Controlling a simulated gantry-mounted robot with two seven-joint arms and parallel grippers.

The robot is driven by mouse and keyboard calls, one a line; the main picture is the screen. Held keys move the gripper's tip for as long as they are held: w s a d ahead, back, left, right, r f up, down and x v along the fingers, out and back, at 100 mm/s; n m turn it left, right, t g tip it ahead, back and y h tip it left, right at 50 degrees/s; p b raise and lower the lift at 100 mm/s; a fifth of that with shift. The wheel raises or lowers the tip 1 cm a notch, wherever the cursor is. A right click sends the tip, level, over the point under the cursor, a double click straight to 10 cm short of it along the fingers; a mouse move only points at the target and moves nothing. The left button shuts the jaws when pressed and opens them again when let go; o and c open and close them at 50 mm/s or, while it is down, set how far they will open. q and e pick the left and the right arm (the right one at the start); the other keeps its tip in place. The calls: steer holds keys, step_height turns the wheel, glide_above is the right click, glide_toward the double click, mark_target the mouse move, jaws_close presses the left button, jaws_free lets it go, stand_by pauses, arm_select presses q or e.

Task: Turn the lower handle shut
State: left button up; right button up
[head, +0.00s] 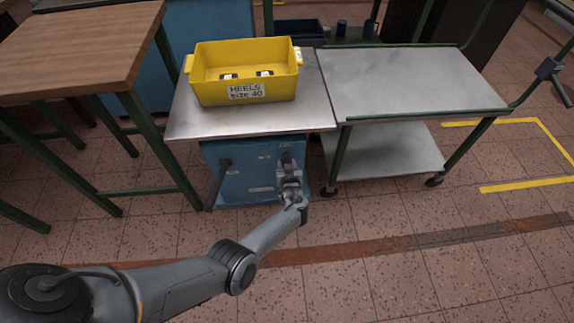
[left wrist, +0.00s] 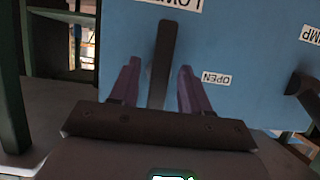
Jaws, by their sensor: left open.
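A blue cabinet (head: 243,170) stands under the steel bench. Its dark lower handle (left wrist: 166,55) shows in the left wrist view as a long bar below a partly cut-off label that seems to begin "LOW". An "OPEN" label (left wrist: 216,78) is beside it. My left gripper (head: 288,163) is at the right part of the cabinet front. In the left wrist view its two purple fingers (left wrist: 160,72) are open, one on each side of the handle, with visible gaps. The handle's near end is hidden by the gripper body. My right gripper is not in view.
A second dark handle (head: 224,168) is at the cabinet's left, near a cut-off label ending "AMP" in the wrist view. A yellow heels bin (head: 205,92) sits on the steel bench (head: 190,125). A cart (head: 410,85) stands right; the floor in front is clear.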

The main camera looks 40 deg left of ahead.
arm_select(q)
steer(key=shift+r, duration=0.1)
steer(key=p+v, duration=0.9)
steer(key=v, duration=0.1)
steer(key=shift+s+d, duration=0.25)
